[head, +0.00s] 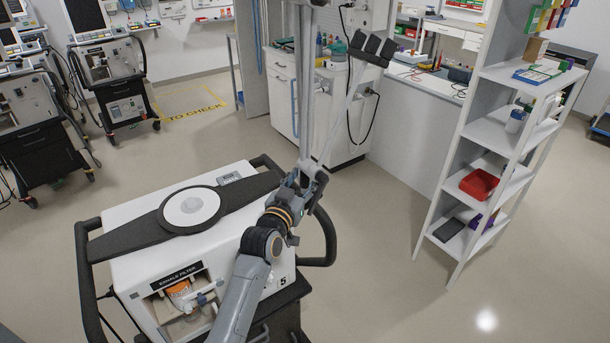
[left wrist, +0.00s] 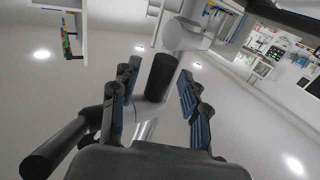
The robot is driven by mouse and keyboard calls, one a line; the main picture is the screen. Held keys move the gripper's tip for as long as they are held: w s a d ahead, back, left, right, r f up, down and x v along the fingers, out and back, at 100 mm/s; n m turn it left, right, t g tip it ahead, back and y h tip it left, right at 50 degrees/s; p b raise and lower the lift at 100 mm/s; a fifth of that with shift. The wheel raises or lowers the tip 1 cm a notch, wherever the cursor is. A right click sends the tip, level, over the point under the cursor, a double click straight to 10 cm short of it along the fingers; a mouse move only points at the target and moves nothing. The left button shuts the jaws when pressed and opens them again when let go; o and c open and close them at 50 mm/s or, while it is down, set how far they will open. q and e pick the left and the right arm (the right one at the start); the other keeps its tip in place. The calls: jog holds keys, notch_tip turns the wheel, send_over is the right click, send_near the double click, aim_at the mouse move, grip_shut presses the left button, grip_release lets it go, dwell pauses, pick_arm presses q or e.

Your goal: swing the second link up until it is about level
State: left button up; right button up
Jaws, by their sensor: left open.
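The ventilator (head: 125,262), marked 5, stands in front of me with a jointed support arm at its far right. In the head view a pale upright bar (head: 304,80) rises beside a thinner slanted link (head: 343,105), which ends in a dark forked holder (head: 372,49). I cannot tell for sure which is the second link. My left gripper (head: 308,182) is at the bottom of these bars. In the left wrist view my left gripper (left wrist: 160,69) is open, with a black cylinder (left wrist: 162,76) between its fingers and a white joint (left wrist: 186,35) beyond. Contact cannot be told. My right gripper is not in view.
A white shelf unit (head: 489,128) with a red bin (head: 479,184) stands at the right. A cabinet and workbench (head: 435,85) stand behind. Other ventilators (head: 112,65) stand at the back left. The floor (head: 385,220) between ventilator and shelf is clear.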

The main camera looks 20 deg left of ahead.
pick_arm(q)
jog(key=shift+w+d, duration=0.1)
jog(key=shift+w, duration=0.45)
grip_shut()
